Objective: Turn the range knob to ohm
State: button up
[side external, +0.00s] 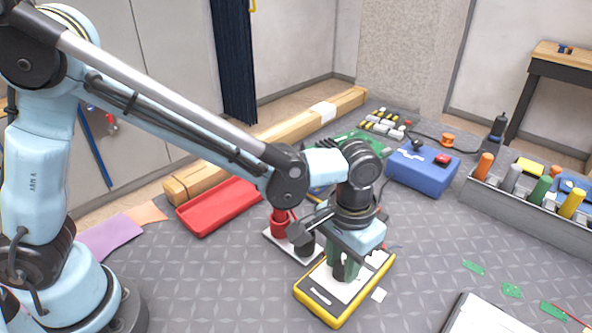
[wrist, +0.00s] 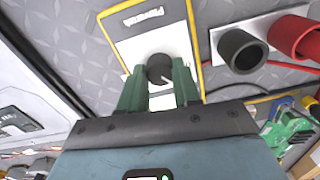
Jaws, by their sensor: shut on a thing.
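The yellow-edged multimeter (side external: 330,308) lies flat on the grey mat in the side external view. Its yellow edge and white face also show in the wrist view (wrist: 138,22). The dark round range knob (wrist: 159,68) sits on that white face. My gripper (wrist: 160,85) points down at the meter, with its two green fingers on either side of the knob and shut on it. In the side external view my gripper (side external: 345,268) stands over the meter and hides the knob. The knob's marking and the scale labels cannot be read.
A black and a red cylinder on a white plate (wrist: 218,42) stand beside the meter. A red tray (side external: 218,206), a blue box (side external: 422,170) and a grey bin of tools (side external: 520,205) stand farther off.

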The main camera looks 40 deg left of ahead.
aim_at(343, 265)
jog(key=m, duration=0.6)
jog(key=shift+m, duration=0.3)
jog(key=m, duration=0.5)
jog(key=shift+m, duration=0.3)
jog(key=o, duration=1.1)
jog(key=shift+c, duration=0.2)
notch_tip(343, 265, up, 12)
